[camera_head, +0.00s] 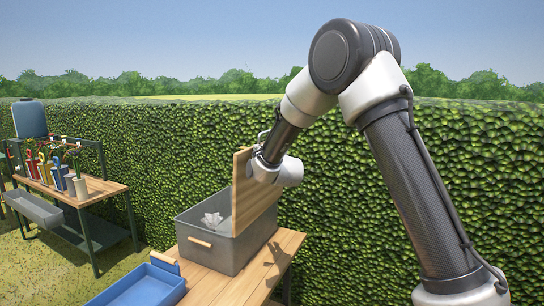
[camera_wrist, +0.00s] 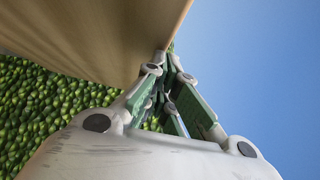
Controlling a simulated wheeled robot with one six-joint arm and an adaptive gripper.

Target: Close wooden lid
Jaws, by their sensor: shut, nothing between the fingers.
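The wooden lid (camera_head: 249,188) stands upright, tilted open at the right side of the grey bin (camera_head: 214,247). The bin is open and some pale, crumpled material lies inside. My gripper is at the lid's upper edge, with its fingers mostly hidden in the head view. In the wrist view, my gripper (camera_wrist: 168,82) is shut with nothing between its fingers. Its tips are close to the edge of the lid (camera_wrist: 100,35), which fills the upper left. I cannot tell whether they touch it.
The bin stands on a wooden table (camera_head: 243,283). A blue tray (camera_head: 143,289) sits at the table's left front. A workbench (camera_head: 85,190) with several colourful tools and a blue container (camera_head: 29,119) stands far left. A green hedge (camera_head: 170,150) runs behind.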

